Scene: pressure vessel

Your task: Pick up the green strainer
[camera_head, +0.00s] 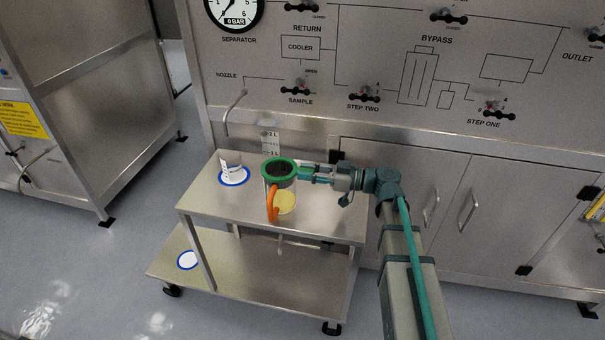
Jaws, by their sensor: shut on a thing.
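The green strainer (279,170) has a green ring rim around a dark mesh. It sits at the top of a clear container with an orange handle (272,202), above the metal cart's top shelf. My gripper (304,172) reaches in from the right and is shut on the strainer's right edge. The fingertips are small in this view. I cannot tell whether the strainer touches the container or is lifted slightly off it.
A white cup (231,165) stands on a blue-ringed white disc at the cart's left. The lower shelf is mostly clear.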

